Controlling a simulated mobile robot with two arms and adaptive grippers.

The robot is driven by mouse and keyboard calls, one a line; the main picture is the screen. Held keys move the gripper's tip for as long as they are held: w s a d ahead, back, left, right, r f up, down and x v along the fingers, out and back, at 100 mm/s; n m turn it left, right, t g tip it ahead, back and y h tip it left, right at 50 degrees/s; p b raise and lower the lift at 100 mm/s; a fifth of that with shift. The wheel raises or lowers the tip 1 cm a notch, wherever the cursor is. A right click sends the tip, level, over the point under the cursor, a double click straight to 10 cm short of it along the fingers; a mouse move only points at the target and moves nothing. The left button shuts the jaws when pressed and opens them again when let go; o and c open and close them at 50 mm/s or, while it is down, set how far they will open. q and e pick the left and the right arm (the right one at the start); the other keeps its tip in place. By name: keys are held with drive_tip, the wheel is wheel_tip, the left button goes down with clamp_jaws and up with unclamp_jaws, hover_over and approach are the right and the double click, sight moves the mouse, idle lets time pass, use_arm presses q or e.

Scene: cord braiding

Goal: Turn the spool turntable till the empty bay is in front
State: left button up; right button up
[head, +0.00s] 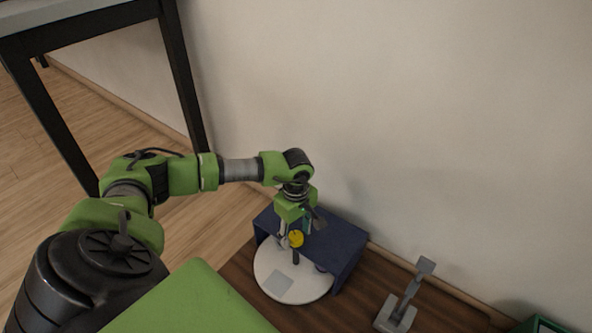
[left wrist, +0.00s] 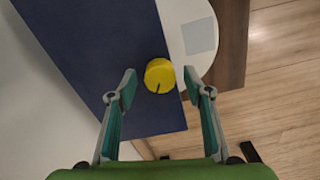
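The turntable is a white disc (head: 312,289) with a pale grey square patch (head: 278,290) toward its front left. Part of it is hidden under a dark blue cover (head: 345,237). A yellow knob (head: 296,239) stands up on a dark post near the cover's edge. It also shows in the left wrist view (left wrist: 159,72). My left gripper (left wrist: 163,90) is open, pointing down over the knob. Its fingertips lie on either side of the knob in that view, with gaps visible. Any spools under the cover are mostly hidden. My right gripper is not in view.
The turntable stands on a dark wooden top (head: 358,308) against a pale wall. A grey stand with a tilted arm (head: 408,292) is to the right. A green-edged box (head: 538,326) is at the lower right corner. A black-legged table (head: 181,75) stands at the upper left.

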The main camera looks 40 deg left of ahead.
use_arm(q)
wheel_tip(320, 180, up, 12)
idle(0.7)
idle(0.4)
